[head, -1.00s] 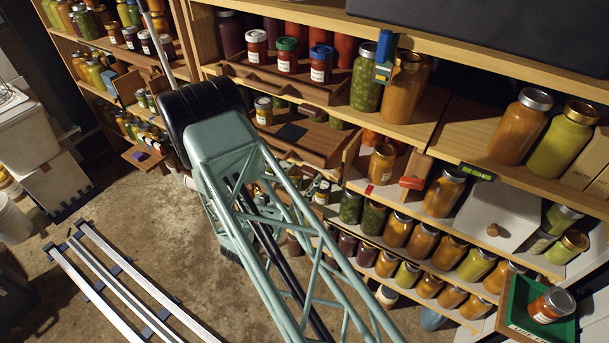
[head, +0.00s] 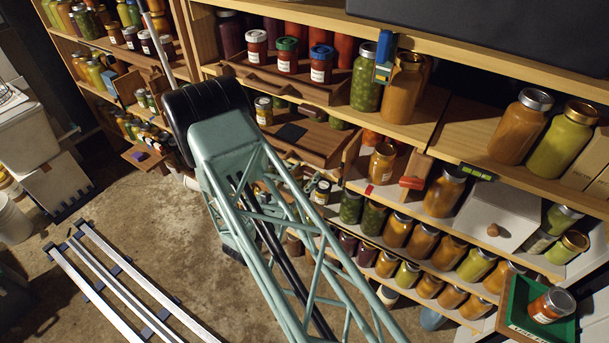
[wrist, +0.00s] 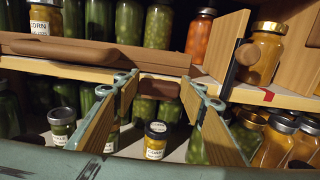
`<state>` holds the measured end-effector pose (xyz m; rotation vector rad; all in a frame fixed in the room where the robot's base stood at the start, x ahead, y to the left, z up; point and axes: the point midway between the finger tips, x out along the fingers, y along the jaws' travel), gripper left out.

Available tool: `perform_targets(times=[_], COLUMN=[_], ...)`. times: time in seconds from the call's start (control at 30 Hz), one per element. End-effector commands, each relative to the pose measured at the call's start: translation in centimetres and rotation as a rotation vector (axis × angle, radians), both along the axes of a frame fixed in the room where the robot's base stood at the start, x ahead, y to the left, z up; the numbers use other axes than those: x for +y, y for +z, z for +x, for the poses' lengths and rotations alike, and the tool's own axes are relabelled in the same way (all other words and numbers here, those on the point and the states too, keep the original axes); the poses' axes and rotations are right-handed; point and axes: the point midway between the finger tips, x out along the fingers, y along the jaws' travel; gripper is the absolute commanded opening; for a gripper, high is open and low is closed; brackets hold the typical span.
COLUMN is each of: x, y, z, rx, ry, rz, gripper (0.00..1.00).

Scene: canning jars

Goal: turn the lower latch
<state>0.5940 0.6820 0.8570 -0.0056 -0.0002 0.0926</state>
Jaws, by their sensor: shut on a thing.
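My gripper (wrist: 161,88) shows in the wrist view as two wood-faced fingers with metal joints. They point forward beneath a shelf's front edge, on either side of a rounded brown latch piece (wrist: 160,88). The fingers are shut on this piece, though their exact contact edges are hard to make out. The latch lies roughly level, just under the shelf edge.
Above is a wooden tray (wrist: 150,56) with a brown handle (wrist: 75,50). A round wooden knob (wrist: 246,62) stands close to the right. Orange jars (wrist: 272,141) crowd the right side.

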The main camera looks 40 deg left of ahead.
Motion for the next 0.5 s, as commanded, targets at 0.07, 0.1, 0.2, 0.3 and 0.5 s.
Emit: perform_targets(times=[0.07,0.1,0.2,0.3,0.5], x=[0.00,0.00,0.03,0.07,0.19], y=[-0.02,-0.02,-0.03,-0.04,-0.07], z=[-0.01,-0.01,-0.01,-0.02,-0.03], rx=[-0.001,-0.001,-0.004,-0.007,-0.017], ry=[0.000,0.000,0.000,0.000,0.000], rz=[-0.009,-0.016,-0.040,-0.076,-0.183], gripper=[0.28,0.28,0.28,0.28,0.28])
